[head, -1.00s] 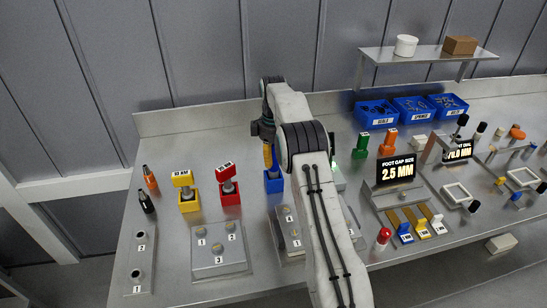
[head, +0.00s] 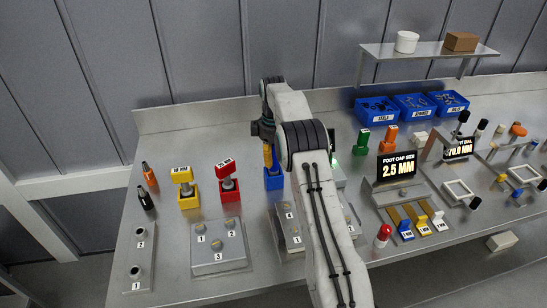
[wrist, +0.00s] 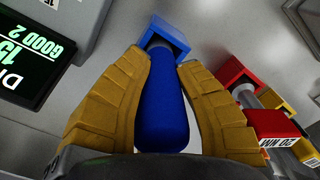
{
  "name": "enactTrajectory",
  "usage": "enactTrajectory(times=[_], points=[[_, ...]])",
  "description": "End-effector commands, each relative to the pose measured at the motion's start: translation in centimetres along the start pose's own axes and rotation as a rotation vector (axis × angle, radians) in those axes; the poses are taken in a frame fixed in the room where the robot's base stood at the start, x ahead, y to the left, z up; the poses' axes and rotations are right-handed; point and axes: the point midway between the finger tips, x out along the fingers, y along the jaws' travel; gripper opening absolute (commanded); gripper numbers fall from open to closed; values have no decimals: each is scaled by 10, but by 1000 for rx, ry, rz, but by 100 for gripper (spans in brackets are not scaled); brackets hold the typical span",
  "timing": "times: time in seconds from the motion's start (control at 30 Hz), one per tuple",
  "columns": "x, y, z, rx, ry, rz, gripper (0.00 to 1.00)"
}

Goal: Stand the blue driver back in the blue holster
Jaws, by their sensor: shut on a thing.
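The blue driver (wrist: 163,110) is between the yellow fingers of my gripper (wrist: 163,75) in the wrist view, and the fingers are shut on its handle. Its lower end points into the blue holster (wrist: 168,33), which is a square open box. The grey part below the handle shows at the holster's mouth; how deep it sits is hidden. In the head view the blue holster (head: 273,181) stands on the bench directly below my gripper (head: 268,155). The driver is mostly hidden there by the fingers and my arm.
A red holster with its driver (head: 229,190) and a yellow one (head: 188,196) stand to the left. A numbered block (head: 220,249) lies in front. A dark display box (wrist: 35,55) is close beside my gripper in the wrist view. Blue bins (head: 376,112) stand back right.

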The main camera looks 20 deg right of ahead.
Motion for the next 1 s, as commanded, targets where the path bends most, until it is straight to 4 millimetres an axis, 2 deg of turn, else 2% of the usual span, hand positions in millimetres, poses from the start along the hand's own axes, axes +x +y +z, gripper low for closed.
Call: enactTrajectory(times=[0.37,0.4,0.6,0.67,1.0], points=[[0,0,0,0,2,2,0],[0,0,0,0,2,2,33],[0,0,0,0,1,1,50],[0,0,0,0,1,1,55],[-3,0,0,0,0,0,55]])
